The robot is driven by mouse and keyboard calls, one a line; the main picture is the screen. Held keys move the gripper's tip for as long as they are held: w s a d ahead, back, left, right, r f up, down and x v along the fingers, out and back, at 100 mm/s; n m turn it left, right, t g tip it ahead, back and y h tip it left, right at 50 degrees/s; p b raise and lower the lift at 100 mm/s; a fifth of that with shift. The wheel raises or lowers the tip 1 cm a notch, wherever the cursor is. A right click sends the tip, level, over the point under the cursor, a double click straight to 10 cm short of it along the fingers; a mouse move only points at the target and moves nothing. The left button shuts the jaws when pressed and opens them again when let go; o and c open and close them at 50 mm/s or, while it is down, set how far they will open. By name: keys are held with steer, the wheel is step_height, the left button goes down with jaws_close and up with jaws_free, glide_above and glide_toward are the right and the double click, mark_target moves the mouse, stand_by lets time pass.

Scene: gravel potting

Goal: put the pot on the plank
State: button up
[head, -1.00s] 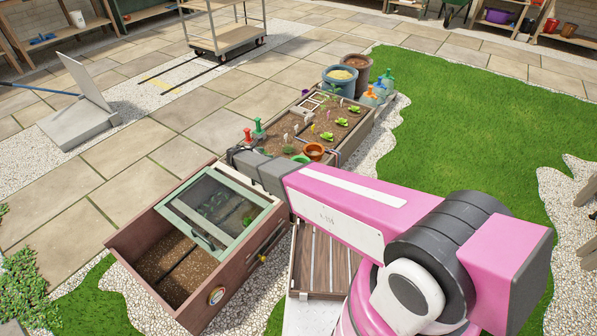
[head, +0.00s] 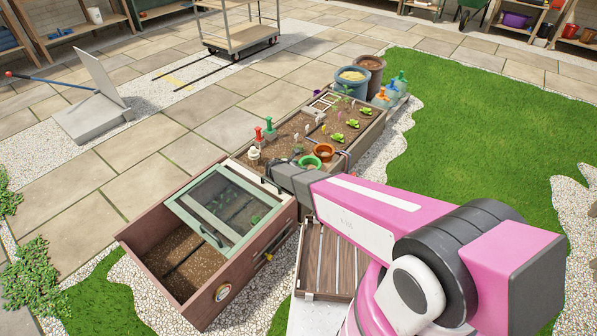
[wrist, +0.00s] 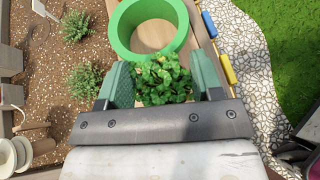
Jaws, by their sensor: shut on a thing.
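In the wrist view a bushy green plant (wrist: 164,79) fills the space between the two green fingers of my gripper (wrist: 163,85). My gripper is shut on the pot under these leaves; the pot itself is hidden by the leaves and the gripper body. Just beyond the fingertips is an open green pot (wrist: 112,28) with a tan inside. In the head view this green pot (head: 310,162) stands near a terracotta pot (head: 324,152), at the near end of the planting bed. My arm hides the gripper there. I cannot clearly pick out the plank.
A cold frame (head: 200,262) stands at the front left and a slatted crate (head: 321,262) below my arm. Gravel (wrist: 250,60) and grass lie to the right.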

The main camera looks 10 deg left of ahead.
steer(key=shift+f, duration=1.15)
steer(key=shift+f, duration=0.15)
steer(key=o, duration=1)
steer(key=shift+c, duration=0.2)
